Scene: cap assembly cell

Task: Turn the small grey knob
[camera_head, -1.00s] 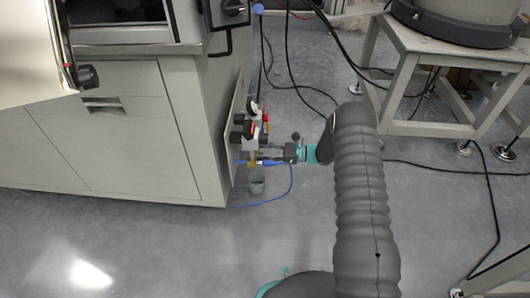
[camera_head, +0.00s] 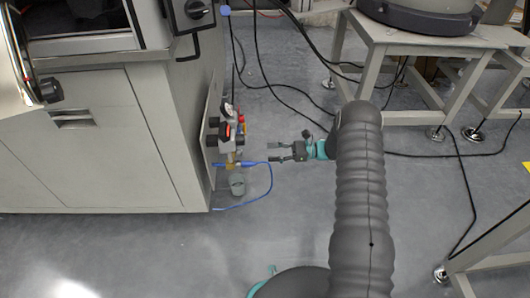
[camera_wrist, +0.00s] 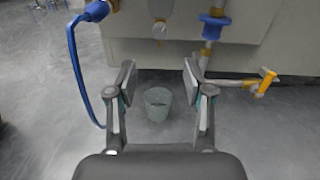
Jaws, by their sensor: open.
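My gripper (camera_head: 272,153) is open and empty, to the right of the valve and hose fittings (camera_head: 232,160) on the side of the grey cabinet, with a gap between. In the wrist view its two fingers (camera_wrist: 158,82) are spread apart, with nothing between them but floor and a bucket farther off. A small round greyish part (camera_wrist: 160,28) sits at the top middle of the wrist view, beyond the fingertips. I cannot tell for sure whether it is the small grey knob. In the head view the grey knob is too small to pick out.
A blue hose (camera_head: 270,185) loops from the fittings toward the floor. A small grey bucket (camera_head: 237,185) stands below them. A yellow handle (camera_wrist: 266,82) sticks out at the right of the wrist view. Black cables (camera_head: 262,85) lie behind. A metal stand (camera_head: 375,75) is at upper right.

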